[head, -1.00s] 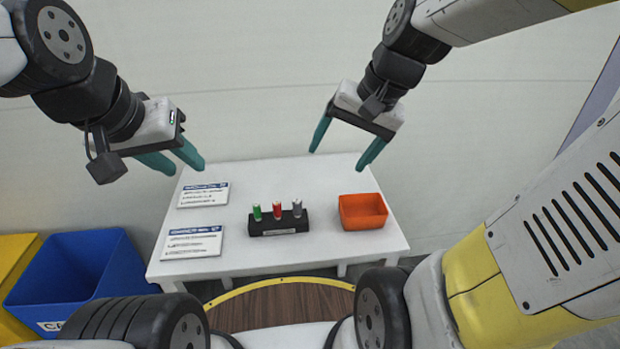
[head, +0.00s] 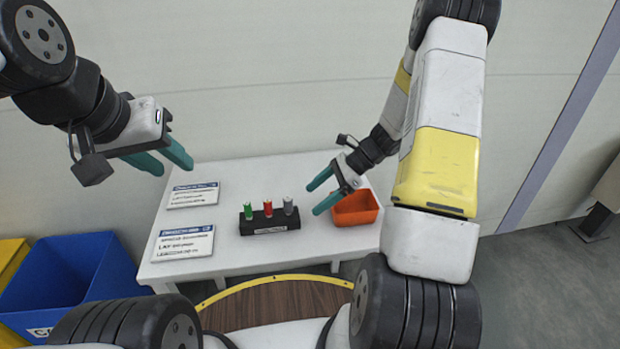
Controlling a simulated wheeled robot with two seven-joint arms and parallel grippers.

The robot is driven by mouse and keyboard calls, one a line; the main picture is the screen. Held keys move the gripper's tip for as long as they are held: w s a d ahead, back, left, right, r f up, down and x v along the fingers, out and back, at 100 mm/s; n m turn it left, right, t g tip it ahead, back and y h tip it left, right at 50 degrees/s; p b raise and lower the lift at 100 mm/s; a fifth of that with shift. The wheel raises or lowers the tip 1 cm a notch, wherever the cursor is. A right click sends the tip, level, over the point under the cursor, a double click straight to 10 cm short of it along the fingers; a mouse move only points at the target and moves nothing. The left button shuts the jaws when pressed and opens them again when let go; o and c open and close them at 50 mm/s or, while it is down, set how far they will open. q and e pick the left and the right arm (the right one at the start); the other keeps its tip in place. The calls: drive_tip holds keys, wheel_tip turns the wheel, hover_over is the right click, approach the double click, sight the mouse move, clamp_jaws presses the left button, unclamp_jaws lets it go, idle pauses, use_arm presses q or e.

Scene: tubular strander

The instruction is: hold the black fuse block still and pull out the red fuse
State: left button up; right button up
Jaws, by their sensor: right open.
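The black fuse block (head: 262,227) sits on the white table, with a pale label on its front. The red fuse (head: 268,208) stands upright in its middle, between a green fuse (head: 248,210) on the left and a grey fuse (head: 289,205) on the right. My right gripper (head: 311,200) is open and empty, to the right of the block and pointing left towards it, apart from the fuses. My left gripper (head: 177,166) is up at the left, away from the block, with its two teal fingers spread apart and nothing between them.
An orange bin (head: 356,209) is at the table's right end, partly behind my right gripper. Two printed cards, an upper one (head: 193,195) and a lower one (head: 183,243), lie at the left of the white table (head: 240,175). A blue bin (head: 70,275) stands on the floor at left.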

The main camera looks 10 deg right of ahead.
sight(294, 214)
drive_tip(key=shift+x, duration=4.35)
drive_tip(key=shift+c, duration=0.5)
drive_tip(key=c, duration=1.6)
